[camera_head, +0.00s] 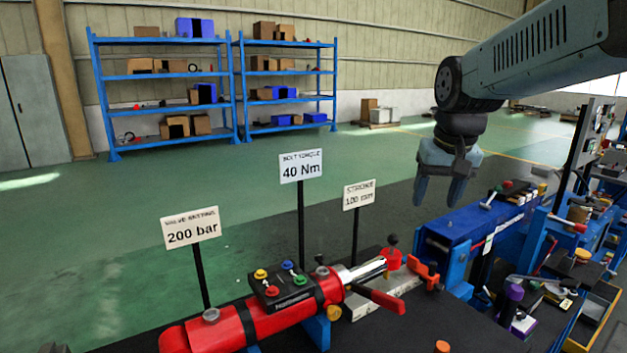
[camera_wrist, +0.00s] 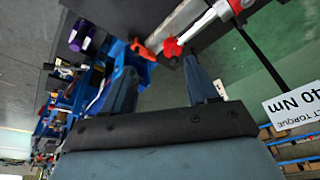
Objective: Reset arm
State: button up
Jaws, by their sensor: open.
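My gripper (camera_head: 441,190) hangs from my arm at the upper right of the head view, fingers pointing down. Its two fingers are apart with nothing between them. It is in the air above and behind the workbench. In the wrist view my gripper (camera_wrist: 163,85) also shows spread fingers, with the dark bench edge and green floor beyond them.
A red cylinder (camera_head: 253,324) with a button box (camera_head: 284,288) lies on the dark bench. Signs reading 200 bar (camera_head: 191,230), 40 Nm (camera_head: 301,168) and 100 mm (camera_head: 359,195) stand on posts. A blue beam (camera_head: 465,227) is at right. Blue shelves (camera_head: 165,90) stand far back.

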jog(key=s+f+n+t, duration=0.1)
jog(key=s+f+t, duration=0.1)
jog(key=s, duration=1)
jog(key=shift+s+d+f, duration=0.25)
jog(key=shift+f, duration=0.1)
dwell(1.2)
